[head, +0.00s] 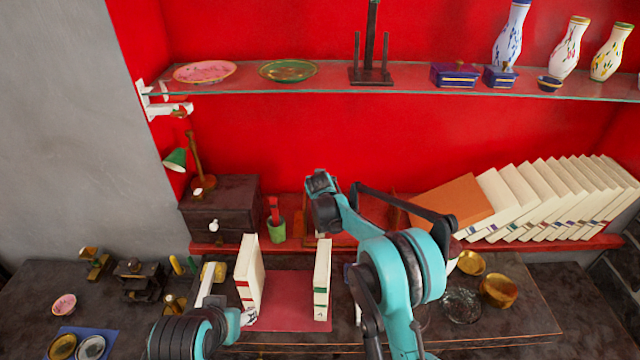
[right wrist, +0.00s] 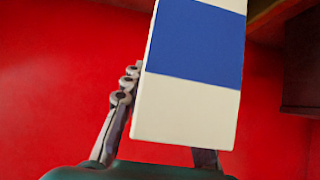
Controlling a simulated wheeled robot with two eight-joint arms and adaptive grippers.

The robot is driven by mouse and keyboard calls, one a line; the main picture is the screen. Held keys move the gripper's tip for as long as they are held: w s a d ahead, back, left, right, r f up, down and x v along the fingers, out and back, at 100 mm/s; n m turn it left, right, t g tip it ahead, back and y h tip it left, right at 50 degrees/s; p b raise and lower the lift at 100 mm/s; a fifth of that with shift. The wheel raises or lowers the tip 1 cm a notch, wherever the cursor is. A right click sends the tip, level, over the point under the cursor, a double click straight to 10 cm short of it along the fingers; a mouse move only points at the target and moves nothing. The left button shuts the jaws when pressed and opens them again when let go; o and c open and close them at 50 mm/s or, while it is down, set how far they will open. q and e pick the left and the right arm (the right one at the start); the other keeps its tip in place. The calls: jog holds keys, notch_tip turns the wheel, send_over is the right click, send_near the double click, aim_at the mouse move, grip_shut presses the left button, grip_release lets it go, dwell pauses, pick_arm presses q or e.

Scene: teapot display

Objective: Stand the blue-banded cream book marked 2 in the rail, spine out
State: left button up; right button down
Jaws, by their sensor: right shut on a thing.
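The cream book with a wide blue band (right wrist: 197,45) fills the middle of the right wrist view, slightly tilted. My right gripper (right wrist: 172,125) is shut on it, with one finger at its left side and the other partly hidden behind its lower end. No number shows on the face in view. In the head view, my right arm hides the held book and the fingers. A low wooden rail with upright ends (head: 397,213) seems to stand on the red shelf behind my arm; I see it only in part.
A red-banded book (head: 248,270) and a green-banded book (head: 322,280) stand on a red mat (head: 285,300). A row of leaning cream books (head: 550,195) and an orange panel (head: 450,200) are at right. A glass shelf (head: 400,86) with dishes and vases runs above.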

jog(key=c, duration=1.2)
grip_release()
jog(key=shift+f, duration=0.1)
